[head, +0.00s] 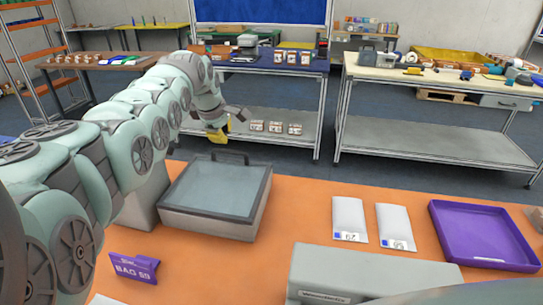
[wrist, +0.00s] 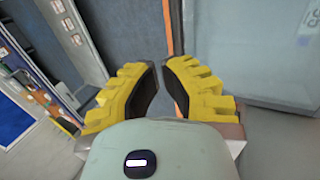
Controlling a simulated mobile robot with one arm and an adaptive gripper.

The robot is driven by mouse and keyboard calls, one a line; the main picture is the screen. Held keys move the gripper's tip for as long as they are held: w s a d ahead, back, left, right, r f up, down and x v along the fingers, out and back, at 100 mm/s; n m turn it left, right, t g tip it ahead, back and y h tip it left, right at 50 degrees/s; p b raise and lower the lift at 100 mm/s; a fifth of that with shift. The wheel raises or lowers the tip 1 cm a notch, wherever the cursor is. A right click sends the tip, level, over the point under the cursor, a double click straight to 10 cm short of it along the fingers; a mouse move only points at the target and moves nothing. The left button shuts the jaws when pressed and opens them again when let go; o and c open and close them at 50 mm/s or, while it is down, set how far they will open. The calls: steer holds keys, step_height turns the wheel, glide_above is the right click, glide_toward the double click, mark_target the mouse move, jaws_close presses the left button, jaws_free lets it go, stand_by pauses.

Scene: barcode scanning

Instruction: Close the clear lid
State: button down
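The grey box with the clear lid (head: 219,189) stands on the orange table at the centre left of the head view. The lid is a clear pane in a dark frame, with a dark handle (head: 230,157) at its far edge. It lies over the box top and looks down; I cannot tell if it is fully seated. My gripper (head: 218,133), with yellow finger pads, is beyond the box's far edge, apart from the handle. In the wrist view the fingertips (wrist: 158,66) are a little apart, with nothing between them.
Two white packets (head: 348,219) and a purple tray (head: 480,233) lie to the right on the orange table (head: 300,205). A purple bag label (head: 134,267) and a grey device (head: 365,272) are at the front. Floor separates this table from the shelving benches (head: 430,75) behind.

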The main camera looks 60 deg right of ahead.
step_height(320, 180, up, 9)
steer(key=a+b, duration=0.2)
steer(key=shift+s+b, duration=0.3)
steer(key=shift+d+r, duration=0.1)
steer(key=shift+r, duration=0.05)
